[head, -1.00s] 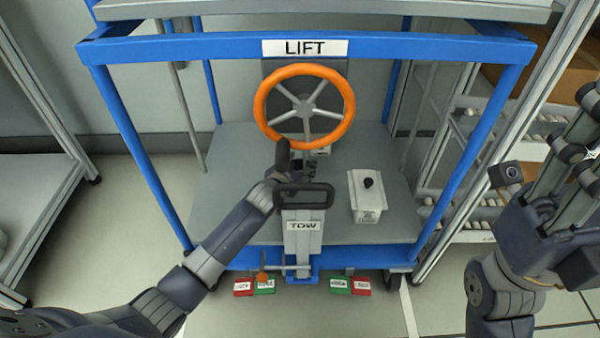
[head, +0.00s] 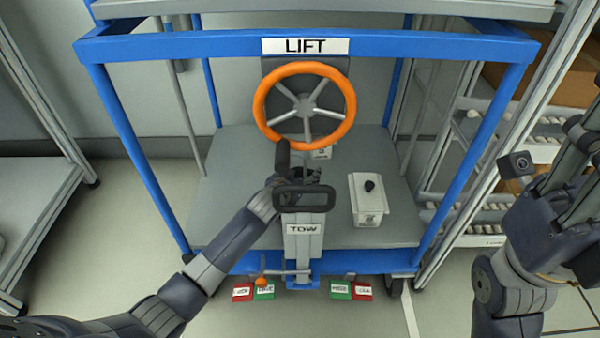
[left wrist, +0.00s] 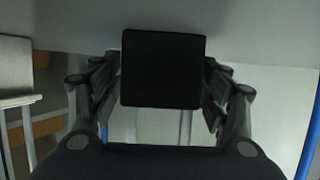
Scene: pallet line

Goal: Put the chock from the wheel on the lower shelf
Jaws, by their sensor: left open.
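The cart's lower shelf (head: 250,150) is a grey deck inside a blue frame. A white block with a black knob (head: 367,203) stands on its right part; I cannot tell whether it is the chock, and I make out no other chock. The orange wheel (head: 304,105) stands upright at the back. My left gripper (head: 300,176) is open behind the black handle of the TOW post (head: 303,240), left of the white block. A black square (left wrist: 163,69) shows between its fingers in the left wrist view; I cannot tell what it is. My right gripper (head: 580,145) is at the right edge, its opening unclear.
The blue LIFT bar (head: 210,46) crosses above the shelf. Red and green tags (head: 264,292) are below the front edge, near a small orange knob (head: 261,282). A roller rack (head: 500,205) stands on the right. The left of the deck is clear.

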